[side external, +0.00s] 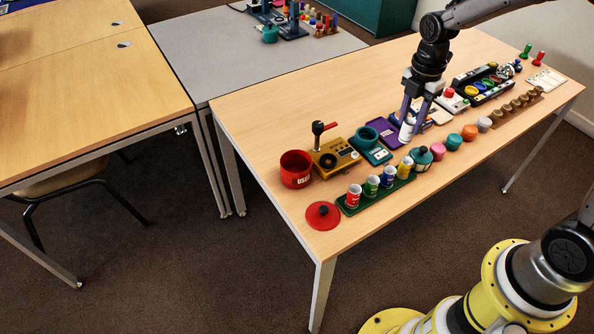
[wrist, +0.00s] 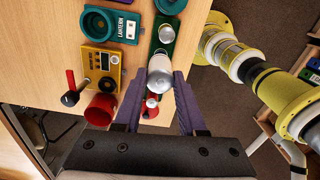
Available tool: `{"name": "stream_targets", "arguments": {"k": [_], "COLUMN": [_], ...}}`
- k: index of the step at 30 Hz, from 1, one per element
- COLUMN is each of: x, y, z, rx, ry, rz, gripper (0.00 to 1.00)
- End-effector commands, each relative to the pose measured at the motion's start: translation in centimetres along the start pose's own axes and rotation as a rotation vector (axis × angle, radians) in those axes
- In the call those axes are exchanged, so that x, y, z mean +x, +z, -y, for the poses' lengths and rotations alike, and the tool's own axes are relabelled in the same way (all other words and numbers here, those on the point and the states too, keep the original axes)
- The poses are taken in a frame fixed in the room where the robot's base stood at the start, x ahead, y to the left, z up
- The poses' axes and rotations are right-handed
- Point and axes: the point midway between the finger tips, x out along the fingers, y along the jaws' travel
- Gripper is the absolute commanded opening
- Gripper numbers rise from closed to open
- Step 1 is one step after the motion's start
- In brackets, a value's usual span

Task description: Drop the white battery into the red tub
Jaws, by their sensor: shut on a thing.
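My gripper (side external: 408,118) is shut on the white battery (side external: 406,132) and holds it upright, behind the row of coloured batteries. In the wrist view the white battery (wrist: 160,76) shows its silvery end between the purple fingertips of my gripper (wrist: 164,84). The red tub (side external: 295,168) stands open at the left end of the table, marked "USED", well to the left of my gripper. I cannot tell from the frames how far the battery is above the table.
A green rack (side external: 349,211) holds several coloured batteries. A yellow device with a red-handled lever (side external: 336,157) and a teal lantern box (side external: 371,148) stand between my gripper and the tub. A red lid (side external: 322,215) lies near the front-left edge.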

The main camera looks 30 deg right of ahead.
Motion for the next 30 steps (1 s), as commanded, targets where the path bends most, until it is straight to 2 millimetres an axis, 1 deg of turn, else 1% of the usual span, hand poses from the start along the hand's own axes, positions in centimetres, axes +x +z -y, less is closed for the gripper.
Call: {"name": "stream_targets", "arguments": {"k": [1,4,8,9,11,12,16,18,22,25,27,30], "x": [-0.8,-1.6,-1.9,-1.9,-1.6,-1.4,-0.2,0.6,2.1,3.1,3.5,4.0], "y": [0.2,-0.1,-2.5,-3.6,-5.4,-6.7,-11.3,-13.6,-16.9,-18.3,-18.9,-19.2], "z": [-0.8,-3.3,-7.5,-8.7,-10.6,-11.8,-14.7,-15.7,-16.5,-16.4,-16.2,-16.1], "rx": [0.032,0.090,0.118,0.120,0.117,0.112,0.076,0.047,-0.010,-0.037,-0.048,-0.055], "ry": [0.016,0.029,0.040,0.042,0.043,0.044,0.044,0.041,0.033,0.020,0.014,0.011], "rz": [0.004,0.005,0.005,0.004,0.003,0.002,0.000,-0.001,0.000,0.002,0.003,0.003], "gripper": [0.00,0.00,0.00,0.00,0.00,0.00,0.00,0.00,0.00,0.00,0.00,0.00]}}
